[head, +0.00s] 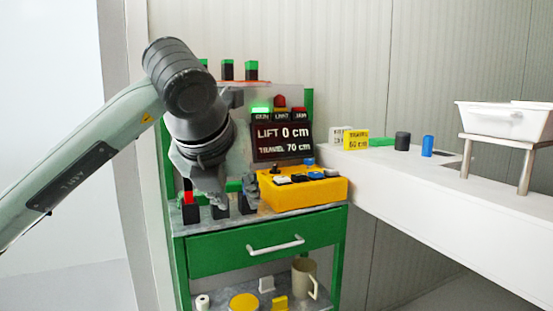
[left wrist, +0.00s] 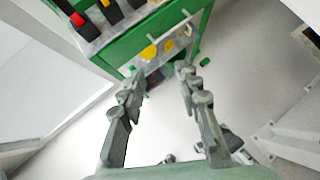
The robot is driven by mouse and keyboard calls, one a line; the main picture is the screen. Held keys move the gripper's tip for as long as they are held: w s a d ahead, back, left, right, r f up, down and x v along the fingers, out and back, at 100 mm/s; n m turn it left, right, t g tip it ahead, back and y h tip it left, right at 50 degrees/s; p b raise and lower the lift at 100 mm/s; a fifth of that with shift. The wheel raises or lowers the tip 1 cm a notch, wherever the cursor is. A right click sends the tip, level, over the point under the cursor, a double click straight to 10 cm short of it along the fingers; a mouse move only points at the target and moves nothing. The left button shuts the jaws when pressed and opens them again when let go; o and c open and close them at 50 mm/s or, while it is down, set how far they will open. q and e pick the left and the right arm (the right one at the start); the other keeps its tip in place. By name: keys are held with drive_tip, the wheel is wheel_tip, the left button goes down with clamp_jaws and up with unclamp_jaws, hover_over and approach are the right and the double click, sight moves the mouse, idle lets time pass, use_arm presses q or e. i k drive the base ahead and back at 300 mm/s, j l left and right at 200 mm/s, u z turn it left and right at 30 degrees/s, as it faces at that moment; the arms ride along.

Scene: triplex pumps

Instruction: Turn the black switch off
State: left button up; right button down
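A yellow control box (head: 305,194) sits on the green bench's top in the head view. A small black switch lever (head: 274,169) stands up at its back left, among white, black and blue buttons. I cannot tell the lever's on or off position. My left gripper (head: 236,193) hangs over the bench just left of the box, apart from the lever as far as I can tell. In the left wrist view my left gripper (left wrist: 160,75) is open, with nothing between its fingers. The yellow box is not in the left wrist view. My right gripper is not in view.
Black blocks with coloured tops, one red (head: 188,198), stand along the bench's front left, partly behind my gripper. A display (head: 282,141) reading "LIFT 0 cm, TRAVEL 70 cm" stands behind the box. The bench has a green drawer (head: 225,256). A white counter (head: 440,190) is at right.

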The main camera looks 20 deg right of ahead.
sight(275, 171)
drive_tip(key=i+l, duration=0.85)
drive_tip(key=i, duration=0.2)
